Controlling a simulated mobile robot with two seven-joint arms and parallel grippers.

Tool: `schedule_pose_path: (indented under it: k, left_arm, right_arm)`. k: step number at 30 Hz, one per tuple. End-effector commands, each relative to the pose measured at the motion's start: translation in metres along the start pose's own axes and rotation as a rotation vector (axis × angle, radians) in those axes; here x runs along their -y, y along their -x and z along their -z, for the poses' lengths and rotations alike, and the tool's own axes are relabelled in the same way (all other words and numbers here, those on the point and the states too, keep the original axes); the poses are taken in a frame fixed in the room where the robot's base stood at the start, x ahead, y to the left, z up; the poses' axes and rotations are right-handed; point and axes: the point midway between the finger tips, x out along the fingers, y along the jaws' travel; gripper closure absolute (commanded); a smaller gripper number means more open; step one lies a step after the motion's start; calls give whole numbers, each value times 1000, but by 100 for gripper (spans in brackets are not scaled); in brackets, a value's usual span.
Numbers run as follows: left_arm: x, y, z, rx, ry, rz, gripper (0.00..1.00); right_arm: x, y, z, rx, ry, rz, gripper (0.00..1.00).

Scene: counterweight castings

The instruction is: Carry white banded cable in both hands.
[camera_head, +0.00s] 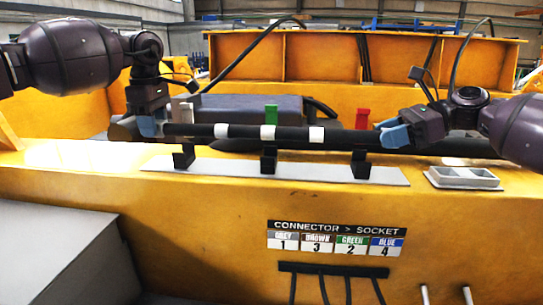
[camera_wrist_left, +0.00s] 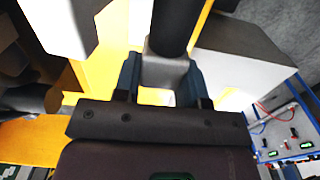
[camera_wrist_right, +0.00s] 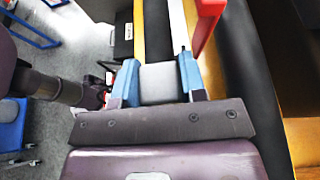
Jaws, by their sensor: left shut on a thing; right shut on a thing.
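The white banded cable (camera_head: 247,132) is black with white bands and stretches nearly level between my two grippers in the head view. My left gripper (camera_head: 148,127) is shut on its left end; in the left wrist view the fingers (camera_wrist_left: 162,78) close around a grey end piece (camera_wrist_left: 165,68) with the black cable beyond. My right gripper (camera_head: 392,134) is shut at its right end; in the right wrist view a grey piece (camera_wrist_right: 160,83) sits between the blue fingers. The cable passes over black holders (camera_head: 269,158); I cannot tell whether it touches them.
The holders stand on a grey strip (camera_head: 310,174) on the yellow casting (camera_head: 150,205), with green (camera_head: 271,114) and red (camera_head: 362,118) tabs. A pale tray (camera_head: 462,178) lies at right. A connector-socket sign (camera_head: 337,240) and a black bar with hanging leads (camera_head: 333,270) are on the front.

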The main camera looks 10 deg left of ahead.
Motion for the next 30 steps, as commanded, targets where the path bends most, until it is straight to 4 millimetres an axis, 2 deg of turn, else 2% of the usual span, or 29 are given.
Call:
schedule_pose_path:
  k: [19,30]
  left_arm:
    - [0,-1,1,0,1,-1,100]
    - [0,-11,1,0,1,-2,100]
  right_arm:
    - [0,0,1,1,0,2,100]
    - [0,-4,10,1,1,3,100]
